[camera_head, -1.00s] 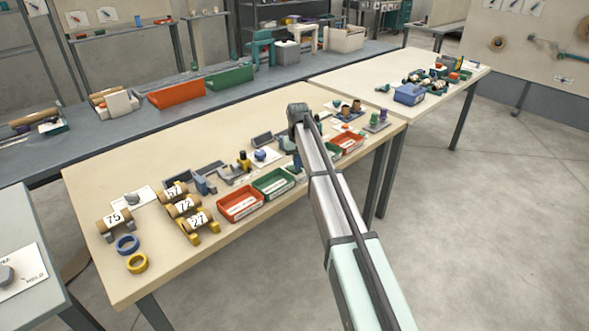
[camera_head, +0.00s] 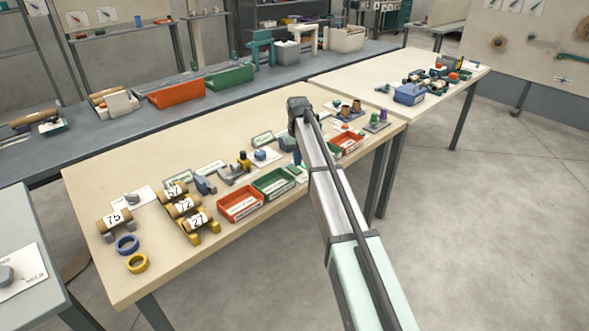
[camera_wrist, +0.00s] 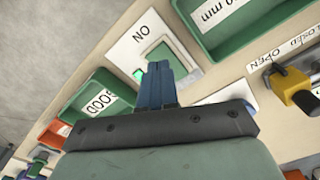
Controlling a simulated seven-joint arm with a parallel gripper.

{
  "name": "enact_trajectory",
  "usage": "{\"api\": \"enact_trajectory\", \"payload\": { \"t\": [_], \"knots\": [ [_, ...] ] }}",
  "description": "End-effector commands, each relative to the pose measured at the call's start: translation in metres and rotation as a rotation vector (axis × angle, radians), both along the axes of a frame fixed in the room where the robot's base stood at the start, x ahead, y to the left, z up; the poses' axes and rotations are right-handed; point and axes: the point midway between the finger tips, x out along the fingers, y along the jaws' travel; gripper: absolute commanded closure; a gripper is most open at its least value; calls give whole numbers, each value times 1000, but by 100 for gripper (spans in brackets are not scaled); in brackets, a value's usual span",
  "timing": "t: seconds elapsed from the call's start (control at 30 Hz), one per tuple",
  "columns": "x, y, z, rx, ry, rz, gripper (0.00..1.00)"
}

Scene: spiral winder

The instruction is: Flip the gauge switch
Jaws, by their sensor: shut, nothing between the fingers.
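The switch (camera_wrist: 170,50) is a green rocker on a white plate (camera_wrist: 122,48) marked "ON", which reads upside down in the wrist view. A small green light (camera_wrist: 138,74) glows beside the rocker. My gripper (camera_wrist: 158,66) has its blue fingers shut together with nothing between them. Its tips overlap the near edge of the rocker in the wrist view; I cannot tell whether they touch. In the head view my arm hides most of the gripper and the switch. Two display panels, left (camera_head: 210,170) and right (camera_head: 262,140), show pale lit faces with writing.
A red tray (camera_head: 240,216) and a green tray (camera_head: 274,196) stand left of my arm. A yellow handle (camera_wrist: 303,103) stands by an "OPEN/CLOSED" label in the wrist view. Numbered rolls (camera_head: 184,206) and blue (camera_head: 127,245) and yellow (camera_head: 137,263) rings lie farther left.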

Motion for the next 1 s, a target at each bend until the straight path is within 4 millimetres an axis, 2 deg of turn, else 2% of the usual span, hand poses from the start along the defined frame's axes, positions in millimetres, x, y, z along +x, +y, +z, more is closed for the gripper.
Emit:
{"api": "enact_trajectory", "payload": {
  "t": [0.63,1.0],
  "knots": [
    [0,0,42,0,-1,0,100],
    [0,-1,44,-1,-1,-2,100]
  ]
}}
